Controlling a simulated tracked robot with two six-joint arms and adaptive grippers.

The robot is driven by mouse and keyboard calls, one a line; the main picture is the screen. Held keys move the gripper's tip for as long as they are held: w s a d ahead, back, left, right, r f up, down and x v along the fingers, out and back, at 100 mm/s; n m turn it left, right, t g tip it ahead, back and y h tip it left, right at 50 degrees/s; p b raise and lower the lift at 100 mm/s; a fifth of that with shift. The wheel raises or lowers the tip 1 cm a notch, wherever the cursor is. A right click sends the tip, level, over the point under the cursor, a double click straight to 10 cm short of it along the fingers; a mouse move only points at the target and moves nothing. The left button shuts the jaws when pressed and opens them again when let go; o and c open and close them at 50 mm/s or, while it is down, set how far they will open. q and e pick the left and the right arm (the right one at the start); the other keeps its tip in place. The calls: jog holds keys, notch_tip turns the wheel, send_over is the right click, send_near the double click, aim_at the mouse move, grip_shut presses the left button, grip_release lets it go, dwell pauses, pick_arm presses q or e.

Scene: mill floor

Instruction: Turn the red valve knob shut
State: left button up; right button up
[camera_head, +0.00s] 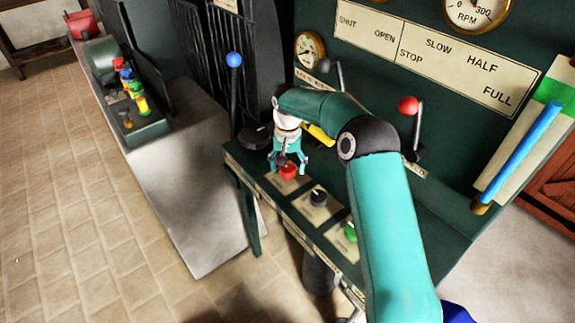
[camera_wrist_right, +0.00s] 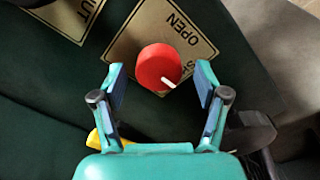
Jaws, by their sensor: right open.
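The red valve knob (camera_head: 288,171) sits on a pale plate on the green console's ledge. In the right wrist view the red knob (camera_wrist_right: 155,62) shows a white pointer mark at its lower right edge. The plate under it (camera_wrist_right: 183,28) reads OPEN, seen upside down, and other lettering is partly hidden by the knob. My right gripper (camera_head: 287,164) points down over the knob. In the right wrist view its open fingers (camera_wrist_right: 158,78) stand on either side of the knob, with a gap at each side. My left gripper is not in view.
A black knob (camera_head: 318,197) and a green knob (camera_head: 350,232) sit along the same ledge. A red-ball lever (camera_head: 408,106) stands behind my right arm, and a blue-ball lever (camera_head: 234,60) stands to the left. A grey bench (camera_head: 190,190) lies left of the console.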

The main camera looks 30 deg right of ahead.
aim_at(288, 168)
jog(key=shift+r, duration=0.1)
notch_tip(288, 168, up, 12)
dwell(0.5)
dwell(0.4)
